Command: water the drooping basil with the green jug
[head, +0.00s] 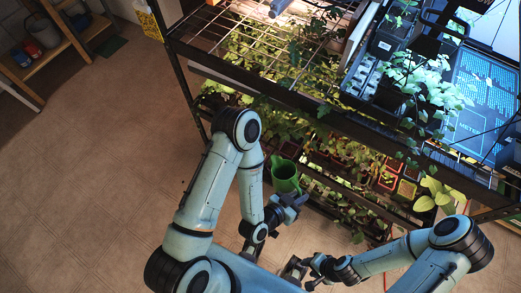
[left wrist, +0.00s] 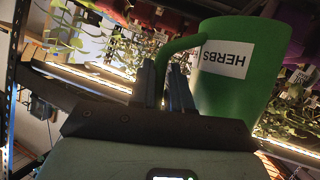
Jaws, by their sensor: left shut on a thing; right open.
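The green jug (head: 285,180) is in front of the rack's lower shelves in the head view, its open top facing up towards the camera. In the left wrist view the jug (left wrist: 238,110) carries a white label reading HERBS, which appears inverted. My left gripper (head: 291,203) is shut on the jug's handle, and its two fingers (left wrist: 168,75) show beside the handle in the wrist view. My right gripper (head: 300,272) is open and empty, low in the head view. Several leafy plants stand on the shelves; I cannot tell which is the drooping basil. The jug's contents are not visible.
The dark metal rack (head: 320,113) has a wire upper shelf and lit lower shelves with several pots. A broad-leaved plant (head: 435,195) stands at lower right. Trays and seedlings (head: 425,80) crowd the upper right. A wooden shelf (head: 60,50) is at far left. The tiled floor (head: 110,150) is clear.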

